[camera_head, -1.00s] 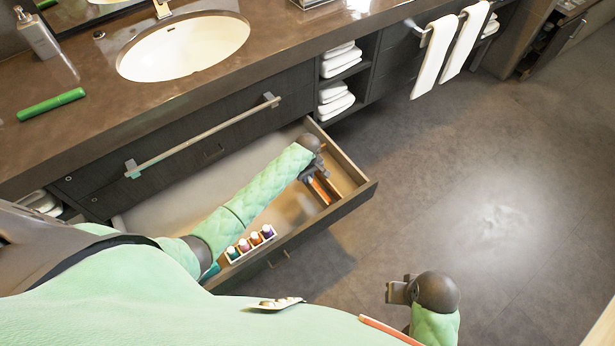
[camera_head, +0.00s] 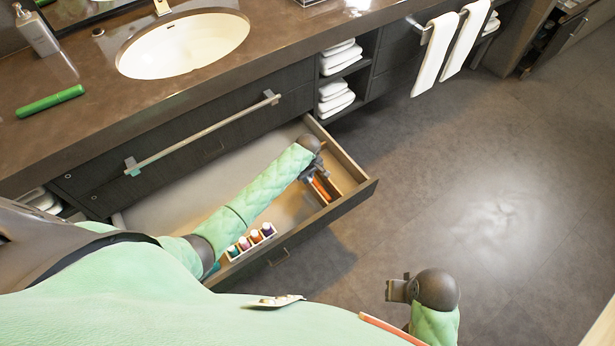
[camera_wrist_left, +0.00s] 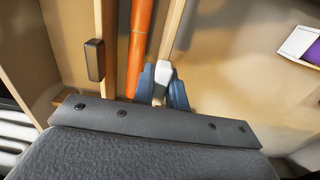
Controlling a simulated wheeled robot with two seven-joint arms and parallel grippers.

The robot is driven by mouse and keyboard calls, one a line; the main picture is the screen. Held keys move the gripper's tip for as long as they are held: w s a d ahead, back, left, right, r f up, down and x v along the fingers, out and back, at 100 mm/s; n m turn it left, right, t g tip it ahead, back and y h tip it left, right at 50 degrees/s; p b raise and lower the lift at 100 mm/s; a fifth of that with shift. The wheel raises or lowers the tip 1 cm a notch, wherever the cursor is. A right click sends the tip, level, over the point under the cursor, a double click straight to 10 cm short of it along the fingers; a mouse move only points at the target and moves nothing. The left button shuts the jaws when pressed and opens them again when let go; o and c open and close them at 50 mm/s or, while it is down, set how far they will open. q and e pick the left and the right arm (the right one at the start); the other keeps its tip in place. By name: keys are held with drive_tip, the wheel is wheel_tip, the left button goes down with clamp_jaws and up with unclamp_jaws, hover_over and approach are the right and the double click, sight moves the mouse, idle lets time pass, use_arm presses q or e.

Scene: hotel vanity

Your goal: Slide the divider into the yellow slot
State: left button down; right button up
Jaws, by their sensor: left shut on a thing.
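My left gripper (camera_wrist_left: 162,88) reaches into the open drawer and is shut on a pale tab that shows between its blue fingertips. A thin wooden strip, which looks like the divider (camera_wrist_left: 173,28), runs away from this tab. In the head view the left gripper (camera_head: 315,170) is at the drawer's right end, and the arm hides part of the drawer. An orange rod (camera_wrist_left: 140,45) lies just left of the strip. I cannot make out a yellow slot. My right gripper (camera_head: 398,290) hangs outside the drawer over the floor; its jaws are too unclear to judge.
The drawer's front wall (camera_head: 335,212) and right wall bound the space around the left gripper. A white holder with small coloured bottles (camera_head: 250,242) stands near the front wall. A wooden partition with a dark tab (camera_wrist_left: 95,60) is left of the rod. The drawer's middle floor is clear.

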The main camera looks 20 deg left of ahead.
use_arm(q)
drive_tip(key=shift+f, duration=1)
use_arm(e)
drive_tip(key=shift+f, duration=0.25)
use_arm(q)
drive_tip(key=c, duration=1.3)
unclamp_jaws()
use_arm(e)
drive_tip(key=shift+f, duration=0.1)
use_arm(q)
wheel_tip(320, 180, up, 8)
drive_tip(key=shift+f+b, duration=0.1)
drive_tip(key=shift+b, duration=0.55)
use_arm(e)
drive_tip(key=f, duration=0.3)
drive_tip(key=shift+w+f, duration=0.1)
drive_tip(key=shift+w, duration=0.2)
